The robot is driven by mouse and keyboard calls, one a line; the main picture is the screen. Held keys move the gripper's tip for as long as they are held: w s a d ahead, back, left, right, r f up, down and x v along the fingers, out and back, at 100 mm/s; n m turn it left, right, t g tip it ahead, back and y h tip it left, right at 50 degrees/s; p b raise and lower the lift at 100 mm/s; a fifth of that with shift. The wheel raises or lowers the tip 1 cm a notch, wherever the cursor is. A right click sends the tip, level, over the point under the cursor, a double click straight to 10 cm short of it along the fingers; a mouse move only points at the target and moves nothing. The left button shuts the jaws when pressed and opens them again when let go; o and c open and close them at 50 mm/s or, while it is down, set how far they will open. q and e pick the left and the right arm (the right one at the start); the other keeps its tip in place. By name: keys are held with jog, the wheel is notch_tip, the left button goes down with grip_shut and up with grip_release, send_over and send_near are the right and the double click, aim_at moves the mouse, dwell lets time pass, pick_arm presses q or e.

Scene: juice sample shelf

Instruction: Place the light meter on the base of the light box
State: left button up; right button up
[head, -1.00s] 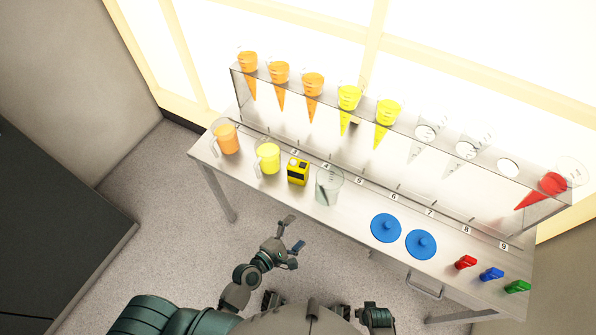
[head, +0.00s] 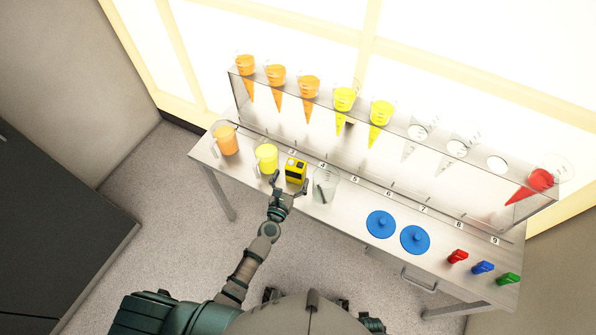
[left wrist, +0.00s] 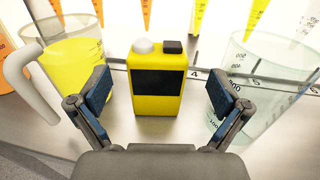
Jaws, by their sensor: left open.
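The light meter is a small yellow box (head: 296,171) with a dark screen. It stands upright on the table between the yellow pitcher and the clear beaker. In the left wrist view the light meter (left wrist: 157,80) is straight ahead, with a white knob and a black block on top. My left gripper (head: 289,184) is open at the near side of the light meter. In the wrist view its two blue-padded fingers (left wrist: 158,92) are spread left and right of the meter, not touching it. I see no part clearly recognisable as the light box base. My right gripper is not visible.
A yellow-filled pitcher (head: 266,158) is close left and a clear beaker (head: 325,186) close right of the meter. An orange pitcher (head: 226,140) stands farther left. A clear rack (head: 400,128) of cones runs behind. Blue lids (head: 381,224) and small coloured pieces (head: 482,267) lie right.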

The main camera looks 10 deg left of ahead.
aim_at(293, 171)
pick_arm(q)
jog(key=shift+w+a, duration=0.1)
jog(key=shift+w, duration=0.25)
jog(key=w, duration=0.4)
jog(key=shift+w, duration=0.2)
jog(key=shift+w+d, duration=0.15)
jog(key=shift+d, duration=0.4)
jog(key=shift+d+r, duration=0.1)
jog(key=c, duration=0.7)
jog(key=shift+a, duration=0.25)
jog(key=c, duration=0.8)
jog(key=shift+a, duration=0.15)
jog(key=shift+c, duration=0.4)
